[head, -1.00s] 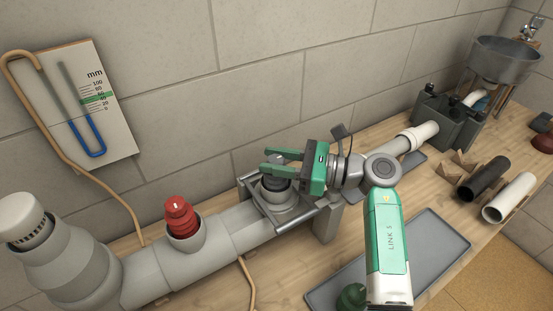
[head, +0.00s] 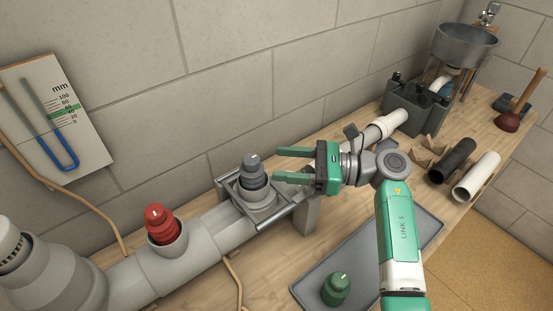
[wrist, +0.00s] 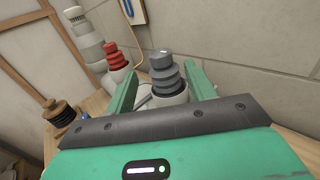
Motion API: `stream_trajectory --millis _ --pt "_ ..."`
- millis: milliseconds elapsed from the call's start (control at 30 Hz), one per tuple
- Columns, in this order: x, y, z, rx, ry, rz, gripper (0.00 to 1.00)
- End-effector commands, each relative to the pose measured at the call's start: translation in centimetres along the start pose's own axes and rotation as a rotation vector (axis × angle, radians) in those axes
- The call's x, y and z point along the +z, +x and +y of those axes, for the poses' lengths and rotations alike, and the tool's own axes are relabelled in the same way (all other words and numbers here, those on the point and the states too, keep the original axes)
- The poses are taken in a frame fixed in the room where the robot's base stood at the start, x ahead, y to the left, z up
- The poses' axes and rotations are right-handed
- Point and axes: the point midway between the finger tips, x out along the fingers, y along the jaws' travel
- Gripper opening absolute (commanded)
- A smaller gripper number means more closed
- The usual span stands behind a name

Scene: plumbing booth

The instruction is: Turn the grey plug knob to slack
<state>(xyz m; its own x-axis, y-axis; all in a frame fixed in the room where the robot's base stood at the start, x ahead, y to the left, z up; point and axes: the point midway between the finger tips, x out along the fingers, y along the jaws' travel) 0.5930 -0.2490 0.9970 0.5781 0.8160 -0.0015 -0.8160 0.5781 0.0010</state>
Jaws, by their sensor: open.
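The grey plug (head: 254,178) stands upright in an opening on top of the grey pipe, within a metal frame (head: 284,218). Its small ridged knob (head: 252,160) is on top and shows clear of my fingers. My gripper (head: 279,164) is open and empty, just right of the plug at about knob height, with its two green fingers pointing left towards it. In the wrist view the grey plug (wrist: 165,76) appears beyond and between the two spread fingers (wrist: 160,88). I see no contact between fingers and plug.
A red plug (head: 160,222) sits in the pipe's left opening. A green plug (head: 336,288) stands on a grey tray (head: 385,262) below my arm. A gauge board (head: 50,115) hangs on the wall. Black and white pipe pieces (head: 477,177) lie at the right.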

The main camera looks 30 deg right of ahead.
Motion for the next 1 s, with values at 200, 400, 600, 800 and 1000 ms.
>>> stream_trajectory --millis 200,400,600,800,1000 --pt "0.1 0.1 0.0 -0.003 0.000 0.001 0.55" --pt "2.3 3.6 0.1 -0.137 -0.002 0.021 0.55" --pt "4.3 8.3 1.5 -0.371 -0.032 0.027 0.55" --pt "9.1 11.5 5.1 -0.658 -0.071 -0.019 0.55" --pt "0.3 5.2 4.7 -0.923 0.015 -0.019 0.55"
